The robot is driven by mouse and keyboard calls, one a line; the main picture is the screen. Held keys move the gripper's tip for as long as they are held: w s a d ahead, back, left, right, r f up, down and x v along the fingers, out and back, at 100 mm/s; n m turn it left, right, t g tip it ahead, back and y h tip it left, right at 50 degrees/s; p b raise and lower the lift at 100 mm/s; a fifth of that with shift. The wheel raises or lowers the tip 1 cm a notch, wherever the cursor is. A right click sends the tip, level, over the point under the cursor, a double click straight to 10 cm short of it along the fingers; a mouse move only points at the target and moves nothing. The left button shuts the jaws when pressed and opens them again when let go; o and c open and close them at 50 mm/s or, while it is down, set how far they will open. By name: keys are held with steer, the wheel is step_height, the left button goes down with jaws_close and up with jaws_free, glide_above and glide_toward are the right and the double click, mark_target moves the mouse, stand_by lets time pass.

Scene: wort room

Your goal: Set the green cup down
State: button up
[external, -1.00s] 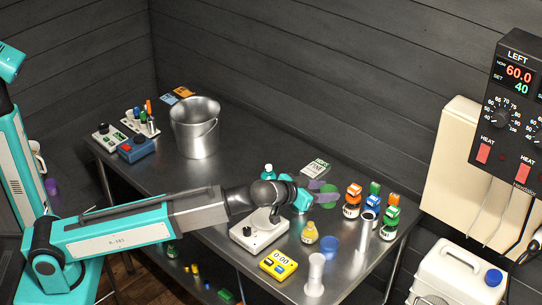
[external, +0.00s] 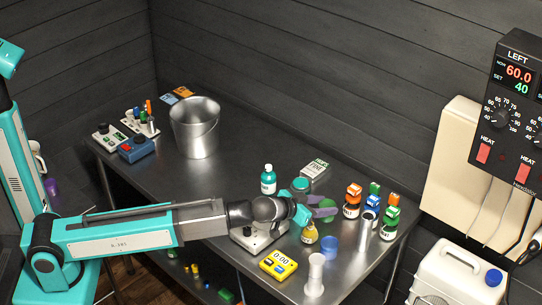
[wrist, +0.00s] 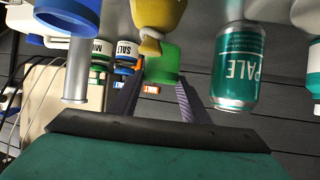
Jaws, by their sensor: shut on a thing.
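The green cup (external: 327,203) is in my gripper (external: 322,208), at the right part of the steel table (external: 240,137). In the wrist view, which looks upside down, the cup (wrist: 163,66) sits between the two dark fingers, which close on it from both sides. In the external view the purple-grey fingers cover part of the cup. Whether its base touches the tabletop cannot be told.
Several labelled jars (external: 352,200) stand close to the right. The table's middle is clear.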

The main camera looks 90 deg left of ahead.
mark_target(321, 219)
steer(key=shift+f+p, duration=0.35)
steer(key=shift+f, duration=1.55)
steer(key=shift+f, duration=0.1)
steer(key=o, duration=1)
steer(key=shift+o, duration=0.2)
steer(key=b+v, duration=0.2)
steer(key=v, duration=1)
